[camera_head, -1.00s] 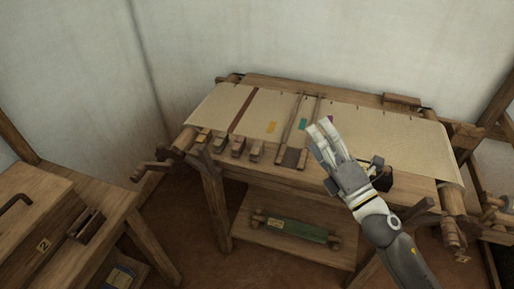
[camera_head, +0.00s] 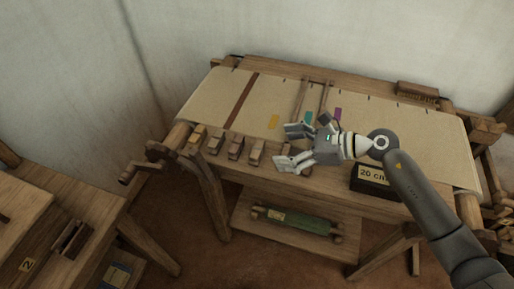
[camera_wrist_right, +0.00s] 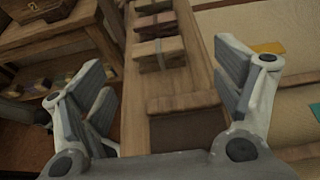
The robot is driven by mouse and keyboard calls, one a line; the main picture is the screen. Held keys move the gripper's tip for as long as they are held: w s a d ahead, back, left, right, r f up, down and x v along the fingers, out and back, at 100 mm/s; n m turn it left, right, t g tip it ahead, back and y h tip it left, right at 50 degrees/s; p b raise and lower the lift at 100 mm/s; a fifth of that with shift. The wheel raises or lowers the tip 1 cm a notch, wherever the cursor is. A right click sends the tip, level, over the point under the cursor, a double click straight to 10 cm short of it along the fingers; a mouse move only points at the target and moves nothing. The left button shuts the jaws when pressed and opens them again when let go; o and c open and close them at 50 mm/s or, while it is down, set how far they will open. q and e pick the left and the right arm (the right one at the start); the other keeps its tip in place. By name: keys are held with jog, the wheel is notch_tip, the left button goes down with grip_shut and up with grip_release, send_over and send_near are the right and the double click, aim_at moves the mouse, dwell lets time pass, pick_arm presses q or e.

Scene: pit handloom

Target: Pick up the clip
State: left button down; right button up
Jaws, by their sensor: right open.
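Several small wooden clips stand in a row along the front beam of the loom, and which one the task means I cannot tell. The rightmost clip (camera_head: 255,152) is nearest my right gripper (camera_head: 291,147), which is open and empty just to its right, fingers pointing left. In the right wrist view, a pale clip with a dark band (camera_wrist_right: 160,54) shows ahead between the open fingers, apart from them. A reddish clip (camera_wrist_right: 155,25) is behind it. My left gripper is not in view.
Cloth (camera_head: 220,96) with yellow, teal and purple marks covers the loom top. A black box labelled 20 cm (camera_head: 366,187) sits under my right forearm. A green roll (camera_head: 290,222) lies on the lower shelf. A side bench (camera_head: 95,206) stands at left.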

aim_at(262, 150)
jog(key=shift+x, duration=0.8)
jog(key=x, duration=0.1)
jog(key=p+x, duration=0.1)
jog(key=x, duration=0.2)
jog(key=shift+s+f+p, duration=0.25)
jog(key=shift+s+p, duration=0.05)
jog(key=shift+w+a+f, duration=0.15)
jog(key=shift+a+f, duration=0.05)
jog(key=shift+a, duration=0.05)
jog(key=shift+w+a+f, duration=0.1)
jog(key=shift+a, duration=0.05)
jog(key=shift+c, duration=0.4)
jog(key=c, duration=0.5)
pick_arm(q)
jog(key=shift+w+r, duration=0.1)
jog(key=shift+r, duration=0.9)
pick_arm(e)
jog(key=c, duration=0.4)
